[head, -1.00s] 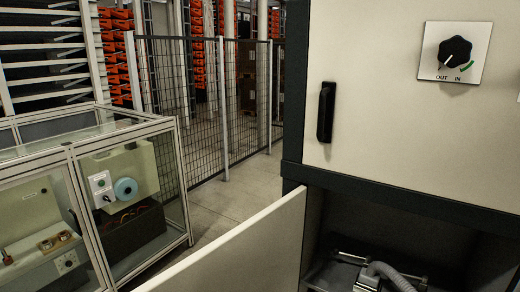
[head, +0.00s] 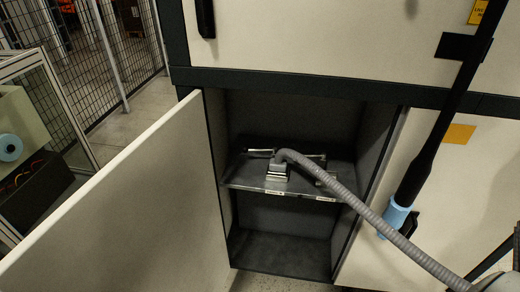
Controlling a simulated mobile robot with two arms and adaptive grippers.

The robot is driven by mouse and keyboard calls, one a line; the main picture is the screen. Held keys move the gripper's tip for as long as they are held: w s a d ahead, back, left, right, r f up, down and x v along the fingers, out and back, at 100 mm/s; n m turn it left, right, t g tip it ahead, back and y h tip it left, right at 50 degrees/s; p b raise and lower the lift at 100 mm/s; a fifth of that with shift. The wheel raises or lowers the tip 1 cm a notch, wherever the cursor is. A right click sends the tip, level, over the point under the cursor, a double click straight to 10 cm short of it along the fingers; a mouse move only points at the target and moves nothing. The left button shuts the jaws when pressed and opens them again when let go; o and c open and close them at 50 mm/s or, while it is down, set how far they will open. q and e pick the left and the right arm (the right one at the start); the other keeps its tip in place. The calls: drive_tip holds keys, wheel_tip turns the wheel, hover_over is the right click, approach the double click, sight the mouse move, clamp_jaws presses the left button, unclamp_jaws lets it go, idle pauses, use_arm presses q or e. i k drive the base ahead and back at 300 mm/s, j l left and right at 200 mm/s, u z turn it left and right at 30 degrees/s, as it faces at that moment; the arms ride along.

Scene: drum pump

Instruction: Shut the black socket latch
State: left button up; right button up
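A grey corrugated hose (head: 345,198) ends in a light grey plug (head: 277,173) on the shelf (head: 245,176) inside the open lower compartment. The plug appears seated at a socket there. Dark and metallic bar-like parts (head: 318,160) lie beside and behind it. The black latch is too small and dark to tell apart from these parts, so I cannot tell its position. Neither of my grippers can be made out in the head view.
The open cabinet door (head: 130,205) stands out to the left. A black rod (head: 440,130) with a pale blue sleeve (head: 394,219) stands in front of the right panel. The hose runs across the compartment's right side. A glazed cell (head: 45,150) and mesh fence (head: 85,55) are at left.

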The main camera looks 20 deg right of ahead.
sight(245, 151)
drive_tip(key=i+l+u, duration=0.1)
drive_tip(key=i+l, duration=0.75)
